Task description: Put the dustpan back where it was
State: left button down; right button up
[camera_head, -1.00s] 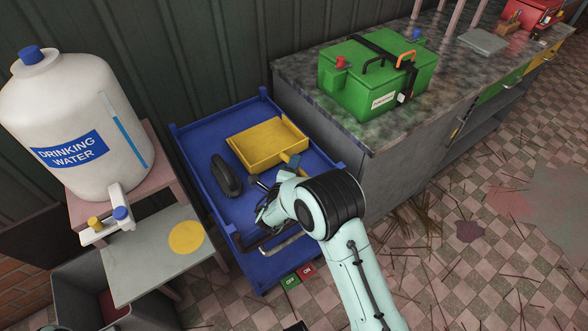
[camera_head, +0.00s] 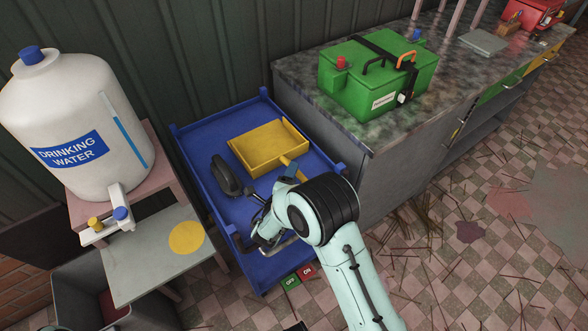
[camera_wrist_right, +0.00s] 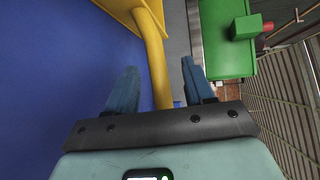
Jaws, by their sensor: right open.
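The yellow dustpan (camera_head: 265,150) lies on the blue cart's (camera_head: 200,123) bed, toward its back right. Its handle points toward the front right, and in the right wrist view the yellow handle (camera_wrist_right: 153,50) runs through the space between my fingers. My right gripper (camera_head: 276,185) is open low over the cart, just in front of the dustpan. In the right wrist view its blue fingers (camera_wrist_right: 158,78) stand apart on either side of the handle, with gaps showing. My wrist partly hides the handle's end in the head view. My left gripper is not in view.
A black brush-like object (camera_head: 226,175) lies left of the dustpan. The cart has a rim and a front handle bar. A counter with a green box (camera_head: 375,85) stands right, and a water jug (camera_head: 75,125) on a stand left.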

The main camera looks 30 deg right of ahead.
jog(key=v, duration=0.8)
jog(key=shift+s+a+r, duration=0.1)
jog(key=shift+s+a, duration=0.1)
